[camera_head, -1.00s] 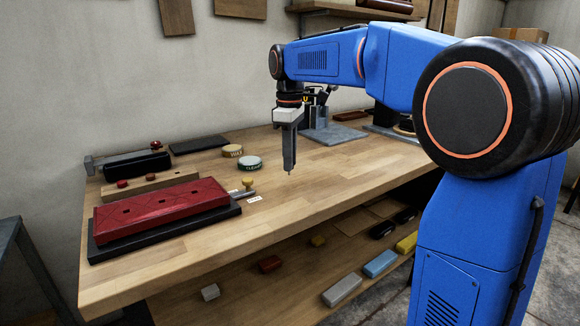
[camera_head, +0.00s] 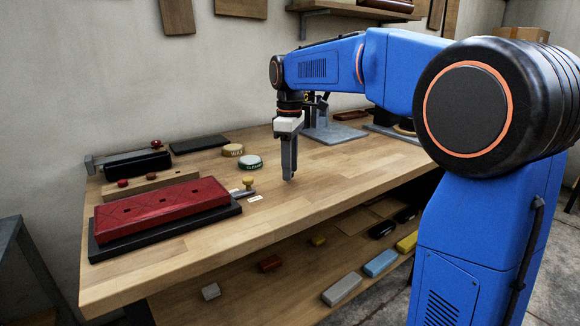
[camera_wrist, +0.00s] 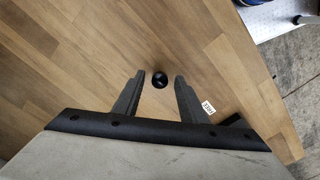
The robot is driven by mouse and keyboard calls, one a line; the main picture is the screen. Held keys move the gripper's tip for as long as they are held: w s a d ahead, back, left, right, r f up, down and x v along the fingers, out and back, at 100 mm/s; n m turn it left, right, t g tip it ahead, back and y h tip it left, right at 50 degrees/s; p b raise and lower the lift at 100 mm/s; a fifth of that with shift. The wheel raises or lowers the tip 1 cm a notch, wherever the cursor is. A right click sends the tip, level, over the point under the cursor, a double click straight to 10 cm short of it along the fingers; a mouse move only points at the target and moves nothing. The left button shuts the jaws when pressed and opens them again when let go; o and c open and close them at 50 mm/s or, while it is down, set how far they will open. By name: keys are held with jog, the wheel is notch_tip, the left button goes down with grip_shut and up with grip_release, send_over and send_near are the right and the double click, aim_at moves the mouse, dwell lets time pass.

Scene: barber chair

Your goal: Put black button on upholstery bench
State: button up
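A small round black button (camera_wrist: 160,79) shows in the wrist view between the two fingertips, with a gap on each side. Whether it rests on the wood or stands above it is hard to tell. My gripper (camera_wrist: 159,77) is open around it. In the head view my gripper (camera_head: 289,178) points straight down over the wooden bench top (camera_head: 330,180), with its tips at or close to the wood. The button cannot be made out clearly there. A red tufted pad (camera_head: 160,210) lies on a black base at the bench's left.
A small brass-coloured knob (camera_head: 248,181) and a white label (camera_head: 255,198) are close left of my gripper. A grey plate (camera_head: 333,134) lies farther back. The bench's front middle is clear.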

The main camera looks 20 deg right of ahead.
notch_tip(320, 180, up, 12)
dwell(0.5)
jog(key=s+d+f+m+t, duration=0.1)
jog(key=s+d+f+m, duration=0.15)
jog(key=s, duration=0.35)
jog(key=s+d+f+m+t, duration=0.1)
jog(key=s+f+m, duration=0.1)
jog(key=s+f, duration=0.35)
jog(key=s+d+f+m+t, duration=0.1)
jog(key=s+f+m, duration=0.1)
jog(key=s, duration=0.5)
jog(key=s+d+f+m+t, duration=0.1)
jog(key=s+f+m, duration=0.4)
jog(key=s+f, duration=0.9)
notch_tip(320, 180, down, 2)
jog(key=shift+s+d+f+t, duration=0.25)
jog(key=shift+s+d+t, duration=0.15)
jog(key=shift+d, duration=0.25)
